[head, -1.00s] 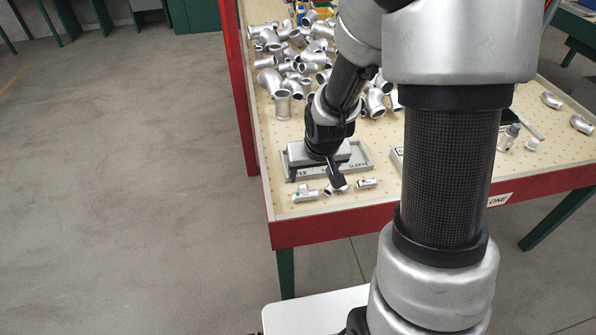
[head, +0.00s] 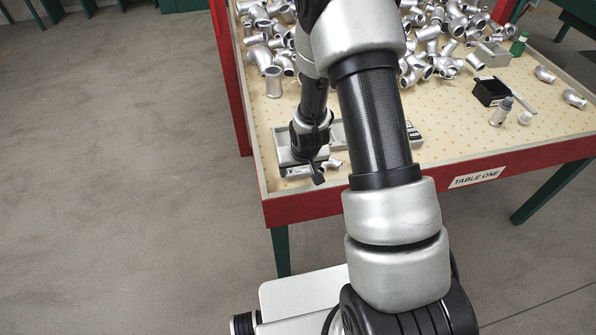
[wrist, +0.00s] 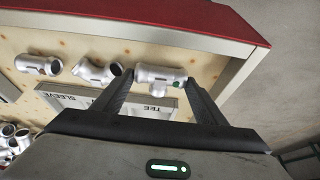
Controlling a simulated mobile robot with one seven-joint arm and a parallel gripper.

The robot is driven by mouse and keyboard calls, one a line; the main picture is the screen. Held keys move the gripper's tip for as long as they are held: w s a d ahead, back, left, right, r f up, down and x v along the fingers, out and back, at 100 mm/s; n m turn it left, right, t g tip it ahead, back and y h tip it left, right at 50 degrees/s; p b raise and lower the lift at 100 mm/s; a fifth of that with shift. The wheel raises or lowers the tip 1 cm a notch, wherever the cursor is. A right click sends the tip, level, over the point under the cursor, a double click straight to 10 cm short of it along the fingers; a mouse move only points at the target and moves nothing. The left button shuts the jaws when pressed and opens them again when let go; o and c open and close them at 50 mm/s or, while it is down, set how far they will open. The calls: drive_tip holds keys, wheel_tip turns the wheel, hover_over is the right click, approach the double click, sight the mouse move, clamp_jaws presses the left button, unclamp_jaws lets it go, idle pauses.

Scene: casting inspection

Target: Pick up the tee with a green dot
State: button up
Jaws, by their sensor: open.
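The silver tee (wrist: 155,75) with a green dot near its right end lies on the pegboard tabletop in the wrist view. It is in front of the tray edge marked TEE. My gripper (wrist: 158,84) is open, with one finger near each end of the tee; I cannot tell if either touches it. In the head view my gripper (head: 318,178) is low over the front left of the table, and the tee there is mostly hidden or too small to make out.
Two other silver fittings, a bent one (wrist: 97,71) and a short one (wrist: 38,64), lie left of the tee. The labelled tray (wrist: 75,91) lies close behind. A red table edge (wrist: 150,22) runs along the front. Several loose fittings crowd the table's back. A black box (head: 491,92) stands at right.

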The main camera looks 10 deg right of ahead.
drive_tip(key=shift+w+f, duration=0.1)
drive_tip(key=shift+f, duration=0.1)
drive_tip(key=c, duration=0.9)
